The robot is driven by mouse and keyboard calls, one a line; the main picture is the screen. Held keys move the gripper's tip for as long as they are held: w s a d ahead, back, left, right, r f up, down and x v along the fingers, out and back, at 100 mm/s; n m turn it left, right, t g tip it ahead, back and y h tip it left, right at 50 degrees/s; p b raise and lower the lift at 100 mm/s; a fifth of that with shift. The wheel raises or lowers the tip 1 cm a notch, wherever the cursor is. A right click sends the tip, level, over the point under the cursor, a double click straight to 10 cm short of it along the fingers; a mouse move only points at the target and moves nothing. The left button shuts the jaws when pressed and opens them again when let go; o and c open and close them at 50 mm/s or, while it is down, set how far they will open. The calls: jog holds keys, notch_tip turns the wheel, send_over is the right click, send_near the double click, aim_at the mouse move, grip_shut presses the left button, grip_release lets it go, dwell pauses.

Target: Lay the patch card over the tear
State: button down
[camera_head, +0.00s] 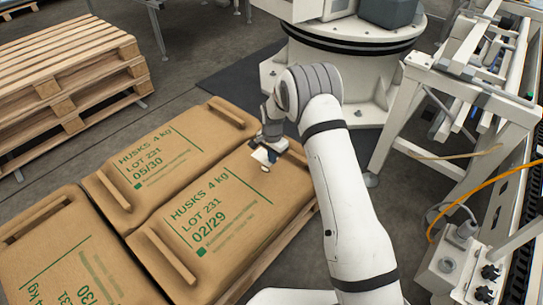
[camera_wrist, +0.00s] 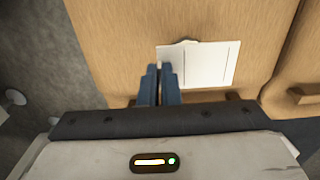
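The white patch card (camera_wrist: 208,63) is over the top of a brown sack (camera_head: 208,222) marked 02/29, near its far end. My gripper (camera_wrist: 165,72) has its blue fingers close together at the card's near left edge, with a thin pale strip between them; it appears shut on the card. A small dark, ragged mark, probably the tear, shows just beyond the card's far edge; the card hides the rest. In the head view the card (camera_head: 262,156) shows beside my gripper (camera_head: 268,146). I cannot tell whether the card touches the sack.
Sacks with raised ridges lie close together on a pallet, including one marked 05/30 (camera_head: 148,168). A stack of empty wooden pallets (camera_head: 65,70) stands at the back left. A white conveyor frame (camera_head: 405,120) stands on the right, and a round machine base (camera_head: 355,50) at the back.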

aim_at(272, 175)
jog(key=shift+f+b, duration=1.7)
jog(key=shift+f, duration=1.65)
jog(key=shift+f, duration=0.15)
jog(key=c, duration=2.1)
grip_release()
jog(key=o, duration=0.5)
jog(key=shift+o, duration=0.2)
